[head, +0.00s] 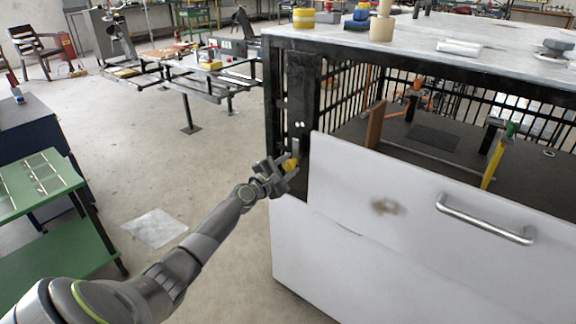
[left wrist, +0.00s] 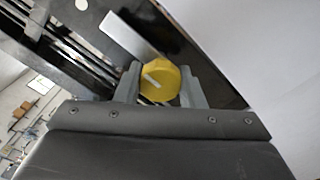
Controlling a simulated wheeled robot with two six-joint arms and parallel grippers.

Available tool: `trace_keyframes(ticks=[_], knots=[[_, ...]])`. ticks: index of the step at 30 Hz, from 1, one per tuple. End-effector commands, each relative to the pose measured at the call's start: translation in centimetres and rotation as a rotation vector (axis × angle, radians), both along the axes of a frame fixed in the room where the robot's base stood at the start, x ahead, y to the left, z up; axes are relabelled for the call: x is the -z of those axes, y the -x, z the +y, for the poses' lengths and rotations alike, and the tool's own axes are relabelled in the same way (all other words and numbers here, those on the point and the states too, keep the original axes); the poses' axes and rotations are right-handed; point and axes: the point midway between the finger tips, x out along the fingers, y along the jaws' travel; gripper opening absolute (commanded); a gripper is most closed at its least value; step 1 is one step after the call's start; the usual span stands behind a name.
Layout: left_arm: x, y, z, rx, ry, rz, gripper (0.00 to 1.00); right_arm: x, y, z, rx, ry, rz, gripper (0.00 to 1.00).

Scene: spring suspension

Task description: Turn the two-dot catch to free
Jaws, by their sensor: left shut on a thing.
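The catch is a yellow knob (head: 291,164) low on the black upright plate (head: 298,88) at the cabinet's left front corner. Two white dots (head: 299,124) sit on the plate above it. My left gripper (head: 284,168) is shut on the knob. In the left wrist view the yellow knob (left wrist: 160,82) sits between the two grey fingers and has a short pale pointer line on its face. A pale bar (left wrist: 127,36) lies on the black plate beyond it. The fingers partly hide the knob's sides. My right gripper is not in view.
A white front panel (head: 375,180) with a metal handle (head: 485,219) stands just right of the knob. Barred cabinet sides lie behind it. A green table (head: 45,200) stands at left, with open floor between it and the cabinet.

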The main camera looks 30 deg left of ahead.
Motion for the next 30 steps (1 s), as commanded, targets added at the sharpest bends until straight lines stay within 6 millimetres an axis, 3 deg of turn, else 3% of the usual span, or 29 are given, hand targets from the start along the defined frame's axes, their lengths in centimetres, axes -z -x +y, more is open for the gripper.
trace_keyframes(ticks=[13, 14, 18, 30], knots=[[0.13, 0.03, 0.01, -0.001, 0.014, 0.003, 0.0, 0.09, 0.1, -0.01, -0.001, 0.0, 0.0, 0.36], [0.13, 0.03, 0.01, 0.0, 0.014, 0.002, 0.39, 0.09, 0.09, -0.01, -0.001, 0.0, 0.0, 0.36], [0.11, 0.02, 0.01, 0.0, 0.012, 0.002, 0.57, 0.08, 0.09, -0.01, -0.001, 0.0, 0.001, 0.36], [-0.01, 0.45, 0.06, -0.001, 0.008, 0.001, 0.57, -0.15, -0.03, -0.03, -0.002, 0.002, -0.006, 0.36]])
